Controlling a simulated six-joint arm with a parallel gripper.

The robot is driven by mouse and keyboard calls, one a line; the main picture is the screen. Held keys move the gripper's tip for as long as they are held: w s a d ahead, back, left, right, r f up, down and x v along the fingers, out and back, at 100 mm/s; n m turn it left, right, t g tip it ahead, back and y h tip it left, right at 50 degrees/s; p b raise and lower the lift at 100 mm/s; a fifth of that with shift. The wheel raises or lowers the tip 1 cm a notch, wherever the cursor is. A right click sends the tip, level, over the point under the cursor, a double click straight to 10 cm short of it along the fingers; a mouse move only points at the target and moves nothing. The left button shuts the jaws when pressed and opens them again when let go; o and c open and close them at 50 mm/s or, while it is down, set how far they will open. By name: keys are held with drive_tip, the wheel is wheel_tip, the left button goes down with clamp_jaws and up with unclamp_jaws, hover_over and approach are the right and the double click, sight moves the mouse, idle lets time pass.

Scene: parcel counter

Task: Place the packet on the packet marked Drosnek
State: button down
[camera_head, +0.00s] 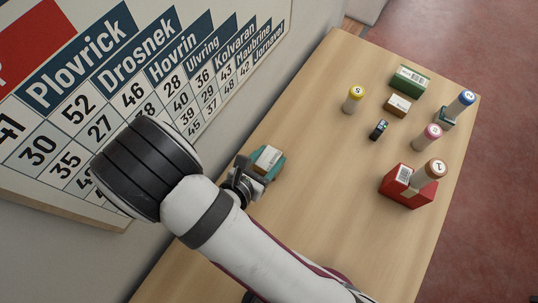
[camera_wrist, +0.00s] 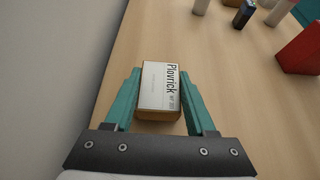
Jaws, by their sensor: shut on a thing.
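My gripper (camera_head: 257,168) has teal fingers and is shut on a small brown packet with a white label (camera_head: 267,156), near the wall side of the counter. In the wrist view the packet (camera_wrist: 158,92) sits between the two fingers of my gripper (camera_wrist: 160,78), and its label reads Plovrick. I cannot tell if it is off the counter. Another small brown packet with a white label (camera_head: 397,106), a green box (camera_head: 409,79) and a red box (camera_head: 406,190) stand at the right. No label reading Drosnek is legible on any of them.
Cylinders with yellow (camera_head: 354,98), pink (camera_head: 428,137), blue (camera_head: 462,104) and brown (camera_head: 430,172) tops stand around the boxes; the brown-topped one overlaps the red box. A wall chart (camera_head: 130,60) lists Plovrick, Drosnek and other names. The middle counter (camera_head: 310,150) is clear.

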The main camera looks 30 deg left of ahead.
drive_tip(key=shift+c, duration=1.1)
unclamp_jaws()
drive_tip(key=shift+f, duration=0.1)
drive_tip(key=shift+s+r, duration=0.25)
drive_tip(key=shift+r, duration=0.05)
drive_tip(key=v, duration=1.1)
drive_tip(key=shift+s+r, duration=0.15)
drive_tip(key=shift+s, duration=0.05)
